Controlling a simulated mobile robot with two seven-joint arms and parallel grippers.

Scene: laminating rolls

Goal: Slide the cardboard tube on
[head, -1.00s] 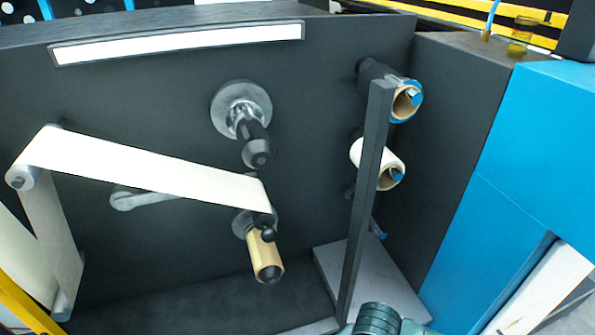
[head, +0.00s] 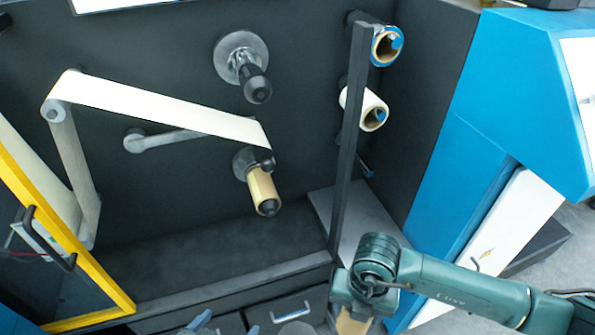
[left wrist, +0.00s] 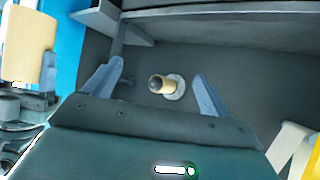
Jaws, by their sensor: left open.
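A bare cardboard tube (head: 352,322) is at my right gripper, at the bottom of the head view. It also shows at the left edge of the left wrist view (left wrist: 28,45), where the right gripper appears closed on it; the jaws are partly hidden. The upper spindle (head: 256,88), black on a silver flange, is empty. The lower spindle carries a tan core (head: 262,188) with the cream web above it. My left gripper (head: 226,326) is open and empty at the bottom edge. In the left wrist view, a tan core on a spindle (left wrist: 160,84) shows beyond its open fingers (left wrist: 157,82).
A blue-ended roll (head: 388,46) and a cream roll (head: 366,108) hang at the right behind a dark upright post (head: 348,140). A yellow-framed door (head: 62,240) stands open at the left. Blue housing (head: 500,90) borders the right. The machine's floor (head: 210,265) is clear.

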